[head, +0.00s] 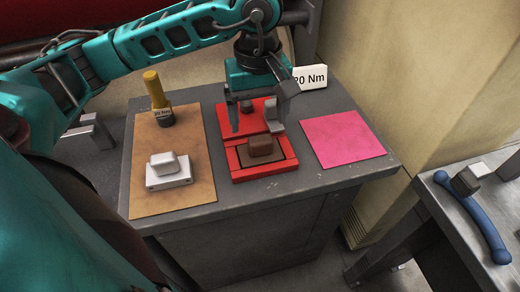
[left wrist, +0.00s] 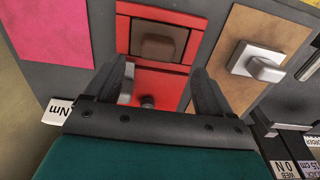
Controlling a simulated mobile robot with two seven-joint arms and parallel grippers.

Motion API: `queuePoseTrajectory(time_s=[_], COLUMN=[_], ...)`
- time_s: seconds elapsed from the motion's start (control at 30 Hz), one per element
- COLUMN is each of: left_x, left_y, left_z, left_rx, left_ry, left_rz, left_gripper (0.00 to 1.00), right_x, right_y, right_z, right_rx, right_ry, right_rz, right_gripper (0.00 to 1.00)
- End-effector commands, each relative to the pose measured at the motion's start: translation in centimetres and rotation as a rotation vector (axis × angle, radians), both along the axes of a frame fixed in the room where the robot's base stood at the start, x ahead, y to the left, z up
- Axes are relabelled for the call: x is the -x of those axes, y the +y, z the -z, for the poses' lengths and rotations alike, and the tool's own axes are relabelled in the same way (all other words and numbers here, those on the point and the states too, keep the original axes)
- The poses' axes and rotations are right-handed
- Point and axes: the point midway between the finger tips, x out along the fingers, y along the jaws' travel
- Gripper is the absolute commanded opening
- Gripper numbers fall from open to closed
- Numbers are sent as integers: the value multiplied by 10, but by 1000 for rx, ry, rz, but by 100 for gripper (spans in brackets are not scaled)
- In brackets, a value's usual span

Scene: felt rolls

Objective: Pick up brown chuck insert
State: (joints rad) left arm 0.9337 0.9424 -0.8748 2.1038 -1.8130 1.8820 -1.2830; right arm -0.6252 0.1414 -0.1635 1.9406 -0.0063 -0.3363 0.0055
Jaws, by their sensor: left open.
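The brown chuck insert (head: 262,147) is a small brown block. It sits in the front part of a red fixture (head: 288,167) on the grey bench. In the left wrist view the brown insert (left wrist: 158,40) shows inside the red frame (left wrist: 122,35), ahead of the fingers. My left gripper (head: 255,128) is open and empty above the red fixture, a little behind the insert. Its fingers (left wrist: 162,75) point down and lie apart from the insert. My right gripper is not in view.
Left of the fixture, a tan mat (head: 143,150) holds a light grey block with a knob (head: 168,171) and a yellow-handled tool (head: 155,90). A bare pink mat (head: 343,138) lies right. A "20 Nm" sign (head: 310,77) stands behind. A blue bar (head: 470,215) lies on another bench.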

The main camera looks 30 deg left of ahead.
Motion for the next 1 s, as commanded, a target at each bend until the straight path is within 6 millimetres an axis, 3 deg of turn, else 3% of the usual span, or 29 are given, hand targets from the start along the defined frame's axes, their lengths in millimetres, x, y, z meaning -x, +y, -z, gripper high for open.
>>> queuePoseTrajectory(time_s=[0.6,0.87,1.0], left_x=[-1,-1,-1], left_y=[-3,-3,-3], left_z=[71,74,74], left_rx=[3,3,3], left_ry=[3,-1,0], left_rz=[-1,-1,-1], left_gripper=[83,83,71], right_x=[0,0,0], right_y=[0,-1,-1], right_z=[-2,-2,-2], right_rx=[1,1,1], right_ry=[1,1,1], right_rz=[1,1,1], right_gripper=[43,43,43])
